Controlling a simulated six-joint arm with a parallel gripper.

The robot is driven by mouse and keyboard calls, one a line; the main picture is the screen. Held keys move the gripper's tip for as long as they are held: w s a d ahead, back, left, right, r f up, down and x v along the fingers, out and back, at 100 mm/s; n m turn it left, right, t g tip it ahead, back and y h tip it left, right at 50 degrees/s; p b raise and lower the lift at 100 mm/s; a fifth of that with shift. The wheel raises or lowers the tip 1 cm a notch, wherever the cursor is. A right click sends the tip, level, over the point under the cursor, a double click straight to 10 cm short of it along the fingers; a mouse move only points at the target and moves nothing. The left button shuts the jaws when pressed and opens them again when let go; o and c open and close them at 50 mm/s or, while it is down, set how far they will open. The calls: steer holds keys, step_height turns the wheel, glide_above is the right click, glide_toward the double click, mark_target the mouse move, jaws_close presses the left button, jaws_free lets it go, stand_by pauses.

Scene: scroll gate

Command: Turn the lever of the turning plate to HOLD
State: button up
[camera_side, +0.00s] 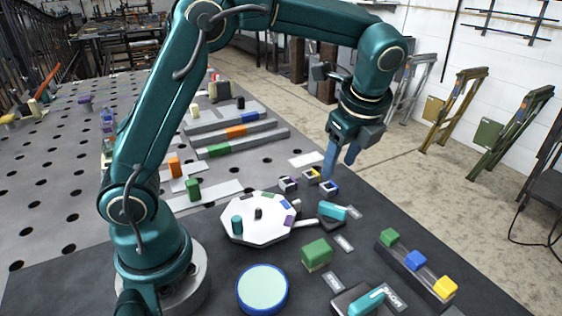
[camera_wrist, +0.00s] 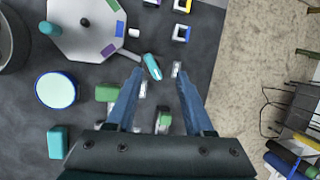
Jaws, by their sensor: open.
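The turning plate (camera_side: 238,228) is a white octagon with coloured patches, a teal peg and a dark knob. It also shows at the top left of the wrist view (camera_wrist: 75,42). A teal lever (camera_side: 332,211) sits on a dark base to its right, slanting in the wrist view (camera_wrist: 152,66). Small pale labels (camera_side: 344,243) lie near it, their lettering unreadable. A second teal lever (camera_side: 366,303) stands at the front. I cannot tell for certain which lever works the plate.
Small square rings (camera_side: 311,176) stand behind the lever. A green block (camera_side: 316,252) and a blue-rimmed round dish (camera_side: 262,289) are in front. A rack (camera_side: 433,289) with green, blue and yellow blocks is at the right. The dark table ends at the right.

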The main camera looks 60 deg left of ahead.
steer(key=s+r+n+t+h, duration=0.1)
steer(key=s+r+n, duration=0.2)
steer(key=s+r, duration=0.15)
steer(key=s+d+f+n+t+h, duration=0.2)
steer(key=s+n+t+h, duration=0.1)
steer(key=s+n, duration=1)
steer(key=a+f+n+g+h, duration=0.1)
steer(key=a+n+g+h, duration=0.1)
steer(key=a+n, duration=0.5)
steer(key=a+f+n+g+h, duration=0.1)
steer(key=a+n+g, duration=0.4)
steer(key=a, duration=0.6)
steer(key=shift+w+a+f+n+h, duration=0.25)
steer(key=shift+n+h, duration=0.35)
steer(key=shift+n, duration=0.8)
steer(key=shift+s+d, duration=0.1)
